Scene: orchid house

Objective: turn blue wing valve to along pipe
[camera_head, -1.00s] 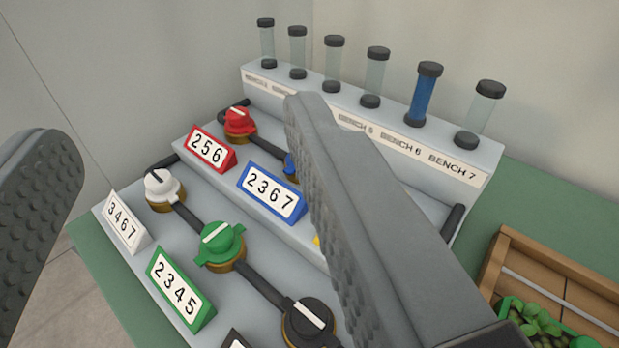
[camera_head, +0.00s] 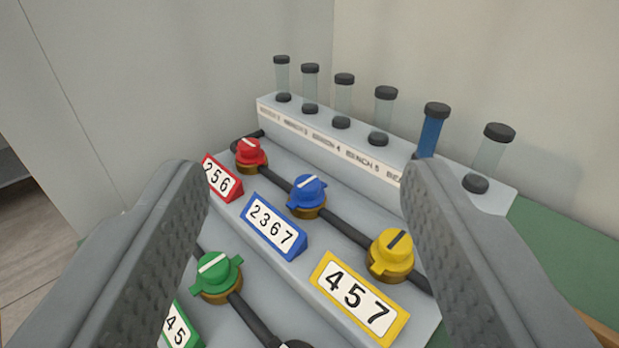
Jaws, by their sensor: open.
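The blue wing valve (camera_head: 307,194) sits on a brass base on the upper pipe, between the red and yellow valves. A white line marks its top; the line runs up to the right, across the dark pipe (camera_head: 345,232). A blue-framed sign (camera_head: 273,226) reading 2367 stands in front of it. My gripper (camera_head: 305,190) is open and empty. Its two fingers frame the valve in the picture, one to the left and one to the right, and neither touches it.
A red valve (camera_head: 250,154) and a yellow valve (camera_head: 390,255) flank the blue one on the same pipe. A green valve (camera_head: 217,277) is on the lower step. A rack (camera_head: 330,141) of tubes stands behind, one tube filled blue (camera_head: 432,130).

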